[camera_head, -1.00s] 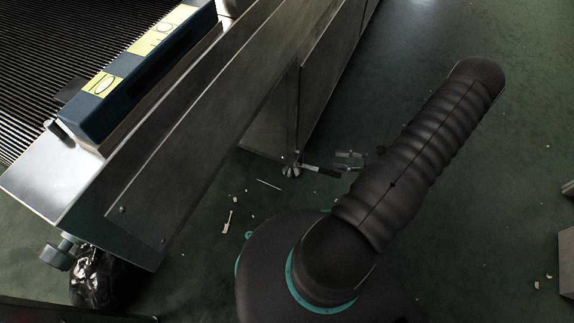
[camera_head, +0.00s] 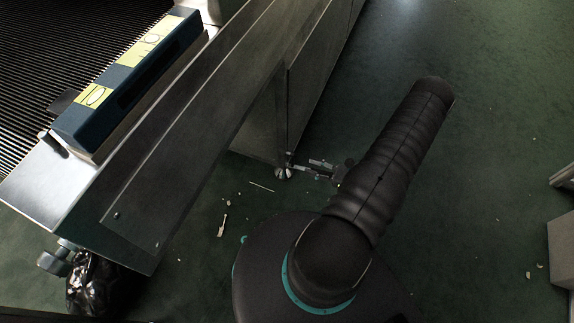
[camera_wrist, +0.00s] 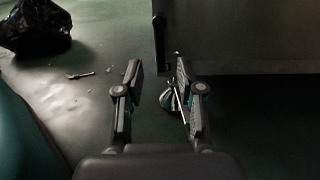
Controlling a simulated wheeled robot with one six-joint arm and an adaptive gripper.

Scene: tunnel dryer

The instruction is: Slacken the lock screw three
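In the head view a machine foot (camera_head: 283,173) stands under the near leg, with a thin lever (camera_head: 300,167) sticking out to the right. In the wrist view the foot (camera_wrist: 169,99) and the thin lever (camera_wrist: 178,90) show beside the right finger. No number is readable, so I cannot tell whether this is lock screw three. My gripper (camera_head: 314,166) points left at the lever, its fingertips partly overlapping it in the head view. The wrist view shows my gripper (camera_wrist: 156,70) open, nothing clearly held between its fingers. Whether it touches the lever is unclear.
The metal machine frame (camera_head: 190,130) rises over the foot, with a dark blue box (camera_head: 125,85) on top. A knob (camera_head: 52,262) and a black bag (camera_head: 92,285) are at lower left. Small debris (camera_head: 222,226) lies on the green floor. The right floor is mostly clear.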

